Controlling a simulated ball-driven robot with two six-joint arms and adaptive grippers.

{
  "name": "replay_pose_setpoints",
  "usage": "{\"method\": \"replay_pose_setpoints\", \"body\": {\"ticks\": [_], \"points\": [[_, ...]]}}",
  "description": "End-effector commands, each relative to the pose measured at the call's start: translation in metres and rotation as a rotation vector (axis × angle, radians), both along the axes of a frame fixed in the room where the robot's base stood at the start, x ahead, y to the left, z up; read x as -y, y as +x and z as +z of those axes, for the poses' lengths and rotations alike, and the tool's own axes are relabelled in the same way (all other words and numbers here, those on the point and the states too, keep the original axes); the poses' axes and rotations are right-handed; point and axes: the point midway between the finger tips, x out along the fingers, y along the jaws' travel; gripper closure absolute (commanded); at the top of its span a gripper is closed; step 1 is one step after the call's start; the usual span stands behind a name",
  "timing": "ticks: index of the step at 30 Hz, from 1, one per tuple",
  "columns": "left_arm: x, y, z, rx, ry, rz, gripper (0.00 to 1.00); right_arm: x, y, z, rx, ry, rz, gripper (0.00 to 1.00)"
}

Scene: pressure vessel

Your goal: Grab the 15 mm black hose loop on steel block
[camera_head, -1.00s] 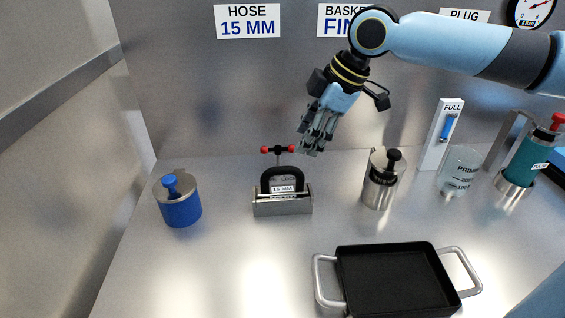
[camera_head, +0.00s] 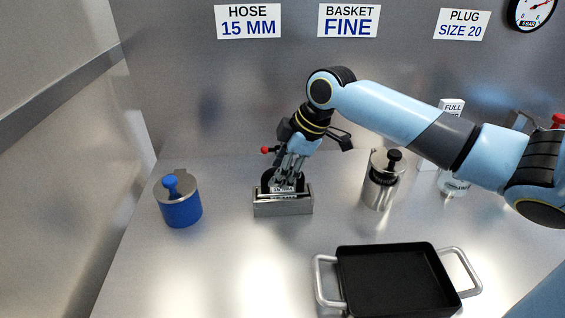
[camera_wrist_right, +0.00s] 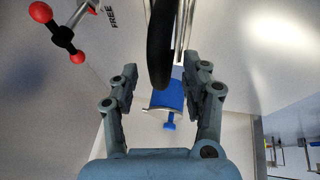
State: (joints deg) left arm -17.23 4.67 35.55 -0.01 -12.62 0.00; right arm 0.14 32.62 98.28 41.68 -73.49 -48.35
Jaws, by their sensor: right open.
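The black hose loop (camera_head: 266,182) stands on the steel block (camera_head: 283,208), partly hidden behind my right gripper. My right gripper (camera_head: 287,182) is over the loop, pointing down at it. In the right wrist view the black hose (camera_wrist_right: 160,45) lies between the two spread fingers of the gripper (camera_wrist_right: 161,75), with a gap showing on both sides. The gripper is open. The 15 MM label on the loop is mostly covered by the fingers. My left gripper is not in view.
A red-knobbed handle (camera_head: 265,150) sticks up behind the block, close to my gripper; it also shows in the wrist view (camera_wrist_right: 61,35). A blue pot (camera_head: 181,208) stands left, a steel canister (camera_head: 378,190) right. A black tray (camera_head: 333,262) lies in front.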

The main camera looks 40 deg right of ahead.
Motion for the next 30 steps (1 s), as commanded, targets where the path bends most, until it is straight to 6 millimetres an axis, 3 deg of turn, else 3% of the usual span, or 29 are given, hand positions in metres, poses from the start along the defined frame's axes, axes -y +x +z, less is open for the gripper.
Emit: {"method": "replay_pose_setpoints", "body": {"ticks": [7,17,30], "points": [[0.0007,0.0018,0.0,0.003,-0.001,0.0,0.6,0.0003,0.0004,-0.0014,0.0,-0.002,0.0,0.56],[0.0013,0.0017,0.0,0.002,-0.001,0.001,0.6,0.0003,0.0002,-0.0013,0.0,-0.001,0.001,0.99],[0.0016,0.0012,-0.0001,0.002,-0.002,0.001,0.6,0.0002,0.0004,-0.001,0.001,-0.001,0.0,1.0]]}}
